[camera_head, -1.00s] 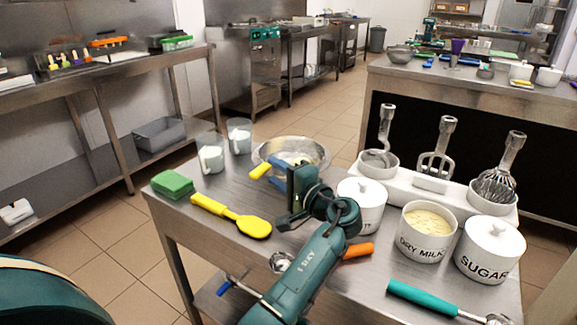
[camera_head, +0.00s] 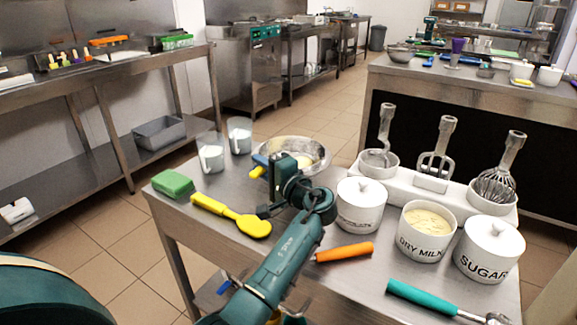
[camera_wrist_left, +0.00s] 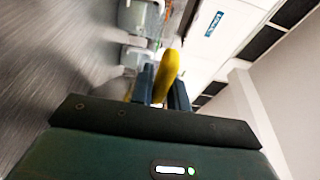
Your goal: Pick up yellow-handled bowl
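The yellow-handled bowl is a metal bowl (camera_head: 308,146) with pale contents, standing at the back of the near steel table. Its yellow handle (camera_head: 256,173) points toward the front left, partly covered by my gripper. My left gripper (camera_head: 262,163) is at the handle, its blue fingertips beside the yellow. In the left wrist view the yellow handle (camera_wrist_left: 166,74) lies between the two blue fingers of my left gripper (camera_wrist_left: 161,90), with little or no gap visible. Whether the fingers press on it cannot be told. My right gripper is not in view.
A yellow spatula (camera_head: 232,216) and green sponge (camera_head: 172,183) lie left of my arm. Two clear jugs (camera_head: 210,155) stand left of the bowl. A lidded white canister (camera_head: 360,208), dry milk (camera_head: 427,232) and sugar (camera_head: 489,252) stand right. An orange handle (camera_head: 344,252) lies near my arm.

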